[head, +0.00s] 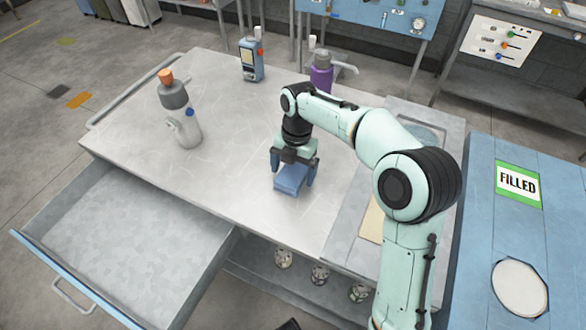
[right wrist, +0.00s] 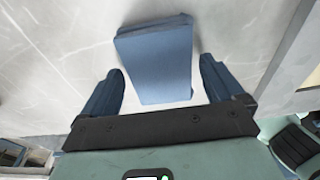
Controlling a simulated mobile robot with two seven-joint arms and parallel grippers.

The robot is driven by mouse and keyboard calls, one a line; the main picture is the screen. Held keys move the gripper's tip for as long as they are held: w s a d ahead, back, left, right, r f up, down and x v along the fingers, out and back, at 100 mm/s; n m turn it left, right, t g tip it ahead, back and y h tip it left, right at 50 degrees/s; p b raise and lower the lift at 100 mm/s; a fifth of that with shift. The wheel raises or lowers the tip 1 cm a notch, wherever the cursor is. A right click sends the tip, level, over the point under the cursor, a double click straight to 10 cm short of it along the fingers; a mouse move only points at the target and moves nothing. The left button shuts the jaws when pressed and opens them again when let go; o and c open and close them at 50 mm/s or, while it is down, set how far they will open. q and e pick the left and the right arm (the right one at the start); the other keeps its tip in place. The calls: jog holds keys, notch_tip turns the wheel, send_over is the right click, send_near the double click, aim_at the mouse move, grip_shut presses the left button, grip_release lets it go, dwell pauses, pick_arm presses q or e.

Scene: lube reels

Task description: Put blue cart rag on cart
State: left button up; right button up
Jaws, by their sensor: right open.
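The blue rag (head: 290,178) is a folded, block-like piece on the grey top of the cart (head: 235,155), near its middle right. It also shows in the right wrist view (right wrist: 157,60), lying flat on the pale surface. My right gripper (head: 293,178) is directly over the rag, with its two blue fingers apart on either side of it. In the right wrist view the open fingers (right wrist: 158,85) flank the rag's near end, with a visible gap on both sides. My left gripper is not in view.
A grey bottle with an orange cap (head: 184,115), a handheld meter (head: 251,58) and a purple bottle (head: 321,75) stand on the cart. An open drawer (head: 130,235) juts out at lower left. A blue cabinet with a FILLED label (head: 518,183) stands at right.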

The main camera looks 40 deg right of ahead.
aim_at(296, 167)
notch_tip(296, 167, up, 12)
jog(key=d+p, duration=0.1)
jog(key=p, duration=0.1)
jog(key=shift+w+d+p, duration=0.3)
jog(key=shift+w+p, duration=0.1)
